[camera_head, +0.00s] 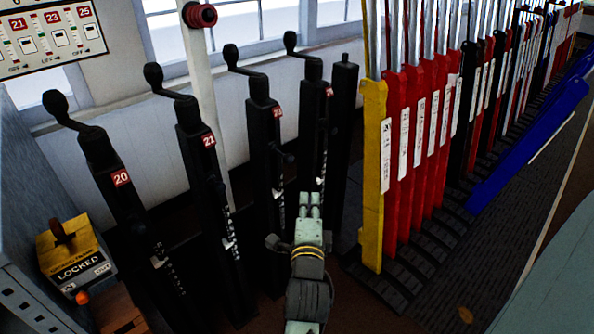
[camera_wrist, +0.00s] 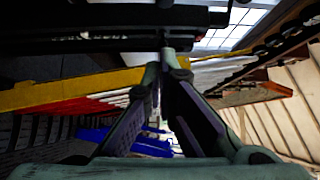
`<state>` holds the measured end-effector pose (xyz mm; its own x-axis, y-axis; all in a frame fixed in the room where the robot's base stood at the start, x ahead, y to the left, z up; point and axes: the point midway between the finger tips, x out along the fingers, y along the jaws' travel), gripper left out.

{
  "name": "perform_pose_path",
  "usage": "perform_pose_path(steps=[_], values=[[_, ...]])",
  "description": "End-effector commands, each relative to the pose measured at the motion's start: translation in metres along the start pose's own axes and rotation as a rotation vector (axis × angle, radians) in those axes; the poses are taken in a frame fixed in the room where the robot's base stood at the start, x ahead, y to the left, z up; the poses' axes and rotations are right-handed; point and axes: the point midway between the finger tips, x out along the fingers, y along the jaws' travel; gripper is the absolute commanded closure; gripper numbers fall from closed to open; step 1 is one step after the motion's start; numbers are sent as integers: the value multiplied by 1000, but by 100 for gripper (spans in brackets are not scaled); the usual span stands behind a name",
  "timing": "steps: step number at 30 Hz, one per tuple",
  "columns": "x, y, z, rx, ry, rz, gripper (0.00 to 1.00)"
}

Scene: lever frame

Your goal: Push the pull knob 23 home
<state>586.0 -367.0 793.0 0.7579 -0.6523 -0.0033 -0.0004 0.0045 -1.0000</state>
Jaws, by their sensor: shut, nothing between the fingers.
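Several black posts with crank handles stand in a row in the head view. The third post (camera_head: 265,150) has a red number plate (camera_head: 277,112) too small to read surely. A small dark knob (camera_head: 288,158) sticks out from its right side; I cannot confirm it is pull knob 23. My gripper (camera_head: 310,198) is in front of the third and fourth posts, below that knob, shut and empty. In the wrist view, my gripper's fingertips (camera_wrist: 166,62) meet just by a dark post (camera_wrist: 80,28). I cannot tell whether they touch anything, and no knob shows clearly there.
The fourth post (camera_head: 313,120) stands close to my gripper. A yellow lever (camera_head: 372,180) and red levers (camera_head: 408,150) are to its right, with blue levers (camera_head: 530,145) beyond. Posts 20 (camera_head: 122,178) and 21 (camera_head: 208,140) and a yellow LOCKED box (camera_head: 75,262) are at left.

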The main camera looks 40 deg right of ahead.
Motion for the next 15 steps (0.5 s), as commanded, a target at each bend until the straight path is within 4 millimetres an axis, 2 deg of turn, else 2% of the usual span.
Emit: perform_pose_path(steps=[13,15], values=[[92,-5,2,-3,-3,-4,100],[100,-5,12,-3,-6,-1,100]])
